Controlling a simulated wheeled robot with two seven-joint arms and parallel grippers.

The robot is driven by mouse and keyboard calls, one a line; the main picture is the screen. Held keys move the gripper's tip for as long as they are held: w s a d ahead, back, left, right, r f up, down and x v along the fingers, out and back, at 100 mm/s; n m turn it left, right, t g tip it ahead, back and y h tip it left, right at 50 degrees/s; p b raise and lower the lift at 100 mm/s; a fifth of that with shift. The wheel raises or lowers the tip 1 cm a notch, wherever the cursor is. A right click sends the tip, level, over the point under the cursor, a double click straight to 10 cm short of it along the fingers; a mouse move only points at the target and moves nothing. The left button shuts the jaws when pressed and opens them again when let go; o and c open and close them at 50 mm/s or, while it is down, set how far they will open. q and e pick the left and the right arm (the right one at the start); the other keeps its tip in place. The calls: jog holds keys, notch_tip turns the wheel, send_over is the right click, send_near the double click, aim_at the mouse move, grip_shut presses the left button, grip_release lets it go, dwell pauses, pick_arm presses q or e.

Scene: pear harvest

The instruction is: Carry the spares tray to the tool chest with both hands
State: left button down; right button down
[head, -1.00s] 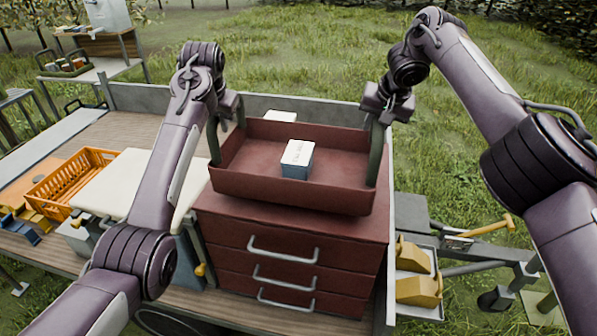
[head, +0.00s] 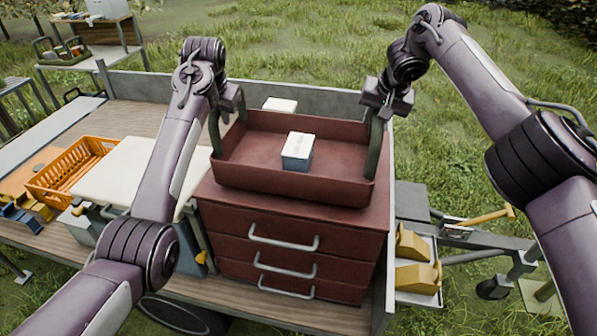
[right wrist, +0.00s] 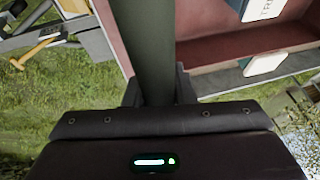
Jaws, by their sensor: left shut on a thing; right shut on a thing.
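The spares tray (head: 290,188) is a dark red open tray with an upright dark green handle at each end. It is level over the top of the dark red tool chest (head: 225,222); I cannot tell whether it touches the top. A small white-and-blue box (head: 297,150) sits inside the tray. My left gripper (head: 230,101) is shut on the left handle (head: 215,134). My right gripper (head: 384,102) is shut on the right handle (head: 375,150). The right wrist view shows the green handle (right wrist: 142,50) between the right fingers, with the box (right wrist: 262,62) beyond.
The chest stands on a wooden trailer bed (head: 135,100) with low grey side walls. An orange crate (head: 75,172) and a cream-topped block (head: 115,170) are to its left. A side holder with yellow pieces (head: 415,275) is at the right. Grass lies beyond.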

pick_arm(q)
jog(key=shift+s+f, duration=0.1)
jog(key=shift+f, duration=0.75)
pick_arm(e)
jog(key=shift+f, duration=0.9)
pick_arm(q)
jog(key=c, duration=1.5)
grip_release()
jog(key=shift+f, duration=0.1)
pick_arm(e)
jog(key=c, duration=1.5)
grip_release()
pick_arm(q)
jog(key=o, duration=0.3)
pick_arm(e)
jog(key=o, duration=0.3)
jog(key=shift+s, duration=0.1)
pick_arm(q)
jog(key=shift+s, duration=0.1)
